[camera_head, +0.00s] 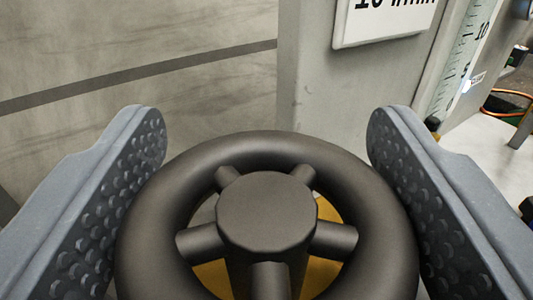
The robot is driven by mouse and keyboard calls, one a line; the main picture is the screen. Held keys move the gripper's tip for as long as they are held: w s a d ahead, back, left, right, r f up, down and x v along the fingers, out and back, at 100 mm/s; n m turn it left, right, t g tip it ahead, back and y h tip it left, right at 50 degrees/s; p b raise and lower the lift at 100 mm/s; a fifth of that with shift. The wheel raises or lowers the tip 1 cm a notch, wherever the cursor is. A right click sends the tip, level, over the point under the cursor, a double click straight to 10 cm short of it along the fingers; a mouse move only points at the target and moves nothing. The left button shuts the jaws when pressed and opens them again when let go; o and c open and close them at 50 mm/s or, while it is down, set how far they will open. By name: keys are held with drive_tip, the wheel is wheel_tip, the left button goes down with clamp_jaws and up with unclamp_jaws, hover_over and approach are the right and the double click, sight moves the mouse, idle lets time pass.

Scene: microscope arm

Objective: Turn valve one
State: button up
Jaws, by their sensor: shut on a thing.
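The valve (266,217) is a dark handwheel with a round hub and several spokes, large in the lower middle of the head camera view. My gripper (267,205) has its two grey, studded fingers on either side of the wheel, left and right. The fingers are shut on the wheel's rim across its width. A yellow part shows behind the spokes. The lower edge of the wheel is cut off by the frame. No number for this valve is visible.
A grey post (305,90) stands behind the wheel, with a white sign (385,18) partly cut off at the top. A scale with marks (468,60) stands at the upper right, and an orange cable (505,92) lies beyond. The floor at left is clear.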

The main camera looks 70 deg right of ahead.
drive_tip(key=shift+w+a+r+m+g+h+b, duration=0.1)
drive_tip(key=shift+m+g+h+b, duration=0.15)
drive_tip(key=shift+g, duration=0.2)
drive_tip(key=shift+a+r+m+g+h+b, duration=0.1)
drive_tip(key=shift+m+g+b, duration=0.05)
drive_tip(key=shift+m+g, duration=0.25)
drive_tip(key=o, duration=1)
drive_tip(key=shift+d+f, duration=0.1)
drive_tip(key=b+v, duration=0.2)
drive_tip(key=v, duration=1.1)
drive_tip(key=shift+a, duration=0.4)
